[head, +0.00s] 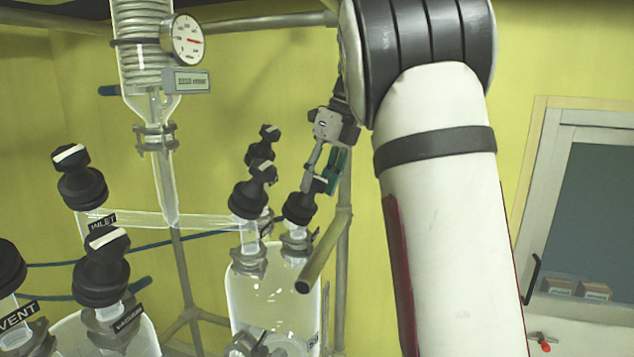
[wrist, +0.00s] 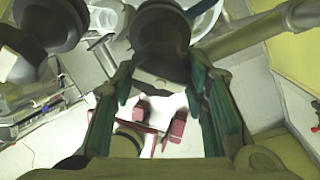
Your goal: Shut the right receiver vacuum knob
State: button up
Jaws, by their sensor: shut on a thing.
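My gripper (head: 324,176) reaches down from the upper right and is shut on a black knob (head: 299,208) on the right-hand port of the right glass receiver (head: 275,300). In the wrist view the green finger pads of my gripper (wrist: 162,78) stand on either side of the knob's dark handle (wrist: 159,40). A pale face shows at the handle's near end. The knob's label is not readable, and the fingers partly hide its top.
Other black knobs stand close by on the same receiver (head: 248,200). More knobs (head: 101,265) stand at left, with VACUUM, INLET and VENT labels. A coiled glass condenser with a gauge (head: 187,40) hangs above. A metal frame bar (head: 325,250) runs just right of the held knob.

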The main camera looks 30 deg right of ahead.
jog(key=m+y, duration=0.1)
jog(key=m, duration=0.4)
jog(key=shift+a+m+t+y, duration=0.15)
jog(key=shift+m+y, duration=0.2)
jog(key=shift+m, duration=0.8)
jog(key=shift+m+t+y, duration=0.15)
jog(key=shift+m+y, duration=0.2)
jog(key=shift+m, duration=0.8)
jog(key=shift+m, duration=0.4)
jog(key=o, duration=1.1)
jog(key=shift+o, duration=0.2)
